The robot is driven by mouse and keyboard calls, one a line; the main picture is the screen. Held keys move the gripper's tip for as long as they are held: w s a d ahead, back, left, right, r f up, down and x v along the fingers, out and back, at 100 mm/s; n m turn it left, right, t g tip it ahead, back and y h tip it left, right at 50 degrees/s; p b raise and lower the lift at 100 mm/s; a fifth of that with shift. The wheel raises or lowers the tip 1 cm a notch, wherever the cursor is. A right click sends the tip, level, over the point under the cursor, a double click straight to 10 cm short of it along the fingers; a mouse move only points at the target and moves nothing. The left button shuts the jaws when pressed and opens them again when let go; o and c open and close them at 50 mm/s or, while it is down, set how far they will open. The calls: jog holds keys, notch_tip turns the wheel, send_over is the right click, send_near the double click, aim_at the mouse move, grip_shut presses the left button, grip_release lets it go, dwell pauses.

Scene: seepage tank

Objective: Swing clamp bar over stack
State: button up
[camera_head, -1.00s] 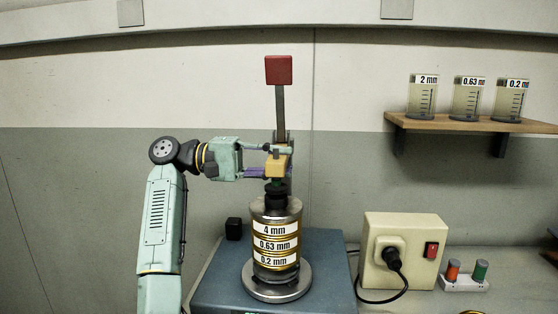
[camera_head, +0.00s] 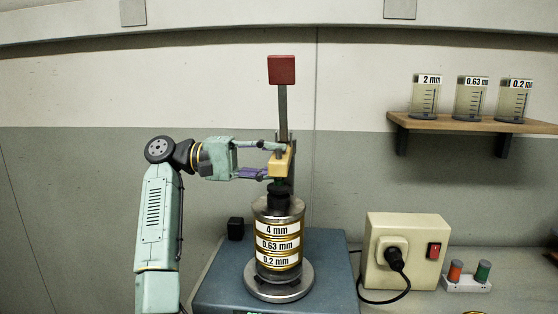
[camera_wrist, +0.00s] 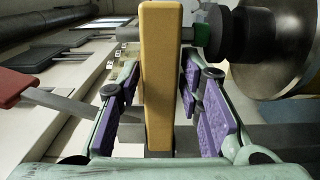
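The yellow clamp bar (camera_head: 280,163) sits above the stack of sieve rings (camera_head: 277,243), with a dark knob and a green part under it, over the stack's top. In the wrist view the bar (camera_wrist: 160,70) stands between my two purple finger pads, with gaps visible on both sides. My gripper (camera_head: 268,160) is open around the bar from the left. The stack bears labels 4 mm, 0.63 mm and 0.2 mm. A grey upright lever with a red end (camera_head: 282,70) rises behind the bar.
The stack stands on a blue machine base (camera_head: 222,285) with a small black block (camera_head: 236,228) on it. A beige socket box (camera_head: 405,255) with plug and red switch is at right. Labelled beakers (camera_head: 471,97) stand on a wooden shelf (camera_head: 460,124).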

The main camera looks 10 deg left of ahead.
jog(key=a, duration=0.6)
jog(key=shift+s, duration=0.4)
jog(key=shift+s, duration=0.1)
